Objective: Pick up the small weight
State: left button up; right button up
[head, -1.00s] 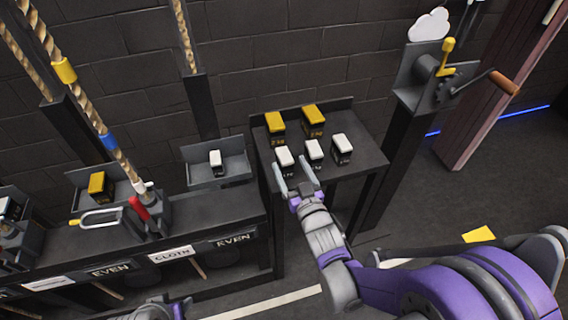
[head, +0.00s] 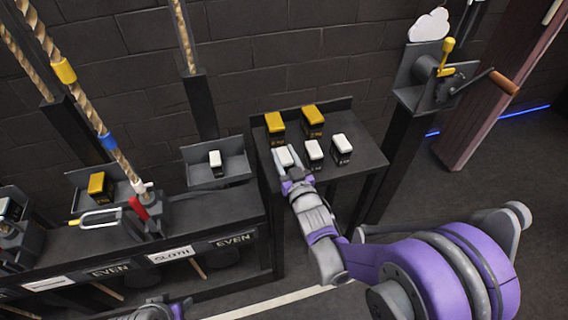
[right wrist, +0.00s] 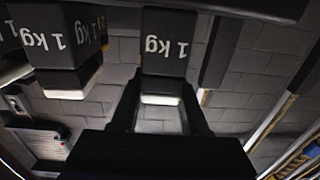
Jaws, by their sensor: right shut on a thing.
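Small white-topped weights stand in a row at the front of the dark stand (head: 350,170). My right gripper (head: 284,160) is at the leftmost one, the small weight (head: 284,152), with its fingers on either side. In the right wrist view this black weight, marked 1 kg (right wrist: 168,45), sits between the two fingers (right wrist: 158,105), and they are shut on it. It appears still on the stand; its base is hard to see. Only a grey and purple bit of my left arm shows at the bottom edge of the head view; its jaws cannot be made out.
Two more white-topped weights (head: 313,150) stand just right of the held one. Two larger yellow-topped weights (head: 312,117) stand behind. A crank box (head: 432,75) is on a post to the right. A bench with ropes and trays (head: 215,205) is to the left.

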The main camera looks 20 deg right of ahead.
grip_shut()
dwell(0.9)
